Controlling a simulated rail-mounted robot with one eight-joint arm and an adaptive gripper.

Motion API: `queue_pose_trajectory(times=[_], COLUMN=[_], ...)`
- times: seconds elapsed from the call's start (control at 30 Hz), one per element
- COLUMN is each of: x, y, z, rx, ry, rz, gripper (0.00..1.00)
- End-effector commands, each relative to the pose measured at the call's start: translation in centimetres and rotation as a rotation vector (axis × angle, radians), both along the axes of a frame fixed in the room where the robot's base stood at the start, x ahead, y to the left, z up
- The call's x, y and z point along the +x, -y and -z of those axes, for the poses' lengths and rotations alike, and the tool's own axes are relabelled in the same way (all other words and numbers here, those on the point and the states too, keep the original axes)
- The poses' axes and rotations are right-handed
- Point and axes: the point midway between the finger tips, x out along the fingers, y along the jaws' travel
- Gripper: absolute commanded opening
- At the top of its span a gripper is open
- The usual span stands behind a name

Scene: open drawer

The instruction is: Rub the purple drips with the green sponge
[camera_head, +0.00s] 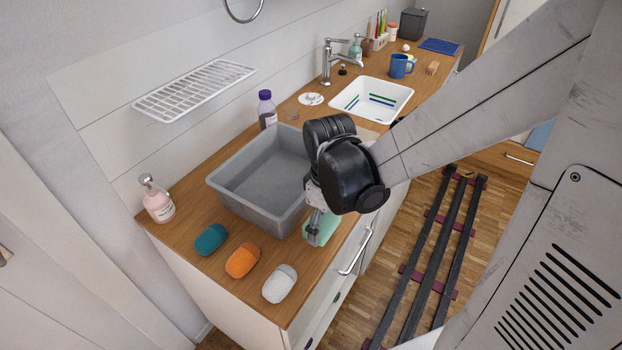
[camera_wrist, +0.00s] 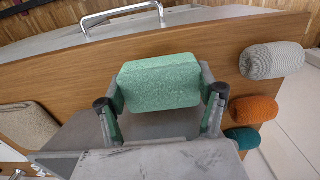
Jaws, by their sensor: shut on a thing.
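The green sponge (camera_head: 325,229) is a pale green block in my gripper (camera_head: 317,222), above the front edge of the wooden counter, beside the grey tub. In the wrist view, the sponge (camera_wrist: 160,82) sits between the two fingers of my gripper (camera_wrist: 160,97), which is shut on its two ends. The sponge's broad face shows there, and wood lies beyond it. I cannot make out purple drips in either view. My arm hides part of the counter between the tub and the sink.
The grey tub (camera_head: 226,181) stands left of my gripper. Teal (camera_head: 211,239), orange (camera_head: 242,261) and grey (camera_head: 279,284) rolls lie along the counter's near end. A pink soap bottle (camera_head: 158,203), a purple-capped bottle (camera_head: 266,111) and a white sink (camera_head: 351,107) stand further back. A metal handle (camera_head: 354,255) juts from the cabinet front.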

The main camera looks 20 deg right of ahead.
Motion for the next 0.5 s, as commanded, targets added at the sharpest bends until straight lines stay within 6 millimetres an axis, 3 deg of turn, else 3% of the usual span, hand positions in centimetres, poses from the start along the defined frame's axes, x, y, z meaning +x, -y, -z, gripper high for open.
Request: queue_pose_trajectory(times=[0.5], x=[0.0], y=[0.0], z=[-4.6], rx=[0.0], ry=[0.0], rz=[0.0], gripper=[0.44])
